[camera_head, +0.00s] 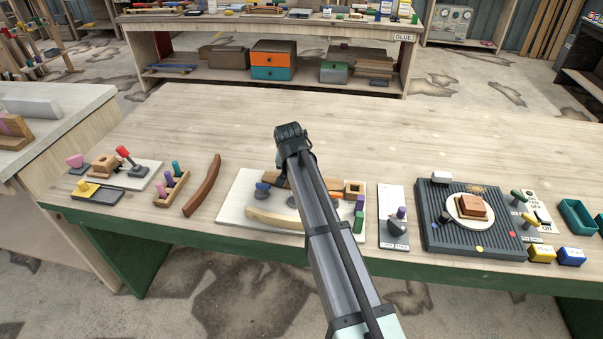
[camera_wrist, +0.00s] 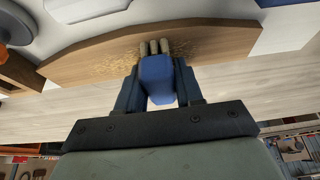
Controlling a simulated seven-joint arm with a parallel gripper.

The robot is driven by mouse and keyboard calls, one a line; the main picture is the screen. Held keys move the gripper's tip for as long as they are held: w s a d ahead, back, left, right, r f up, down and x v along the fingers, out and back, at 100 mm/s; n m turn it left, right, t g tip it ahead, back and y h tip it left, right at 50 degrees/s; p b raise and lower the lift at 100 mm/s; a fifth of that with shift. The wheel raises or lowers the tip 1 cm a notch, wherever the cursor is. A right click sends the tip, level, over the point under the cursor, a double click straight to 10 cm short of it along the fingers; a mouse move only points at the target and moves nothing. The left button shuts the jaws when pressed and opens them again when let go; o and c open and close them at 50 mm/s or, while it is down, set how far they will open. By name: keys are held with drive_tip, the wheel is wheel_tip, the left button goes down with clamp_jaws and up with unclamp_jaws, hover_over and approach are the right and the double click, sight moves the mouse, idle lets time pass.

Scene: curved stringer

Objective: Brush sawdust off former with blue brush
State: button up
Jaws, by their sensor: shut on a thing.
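The former (camera_wrist: 222,40) is a brown wooden piece with a curved edge, seen in the wrist view. Pale sawdust (camera_wrist: 184,48) lies on it on both sides of the brush tip. My gripper (camera_wrist: 157,88) is shut on the blue brush (camera_wrist: 158,72), with a finger on each side of its handle. The brush's pale bristles are over the former, at the sawdust; I cannot tell how firmly they touch. In the head view a brown wooden piece (camera_head: 330,184), likely the former, lies at the back of a white board (camera_head: 235,205), partly behind my arm. The fingers and brush are hidden there.
A pale curved strip (camera_head: 270,218) lies at the board's front. A green block (camera_head: 358,222) stands at its right. A dark ribbed mat (camera_head: 440,235) with a white disc is further right. A brown curved stick (camera_head: 203,185) lies left. The bench behind is clear.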

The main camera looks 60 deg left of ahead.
drive_tip(key=shift+s+a+f, duration=0.15)
drive_tip(key=shift+s+a, duration=1.5)
drive_tip(key=shift+s, duration=0.05)
drive_tip(key=shift+w+d, duration=1)
drive_tip(key=shift+d, duration=0.1)
drive_tip(key=shift+w+d+r, duration=0.2)
drive_tip(key=shift+w+d, duration=1.2)
drive_tip(key=shift+w, duration=0.15)
drive_tip(key=shift+w+d+f, duration=0.1)
drive_tip(key=shift+w+d, duration=2.25)
drive_tip(key=shift+d, duration=0.05)
drive_tip(key=shift+s+a+f, duration=0.1)
drive_tip(key=shift+s+a+r, duration=0.2)
drive_tip(key=shift+s+a, duration=2.2)
drive_tip(key=shift+a, duration=0.05)
drive_tip(key=shift+s+a+f, duration=0.15)
drive_tip(key=shift+s+a, duration=1.1)
drive_tip(key=shift+s, duration=0.05)
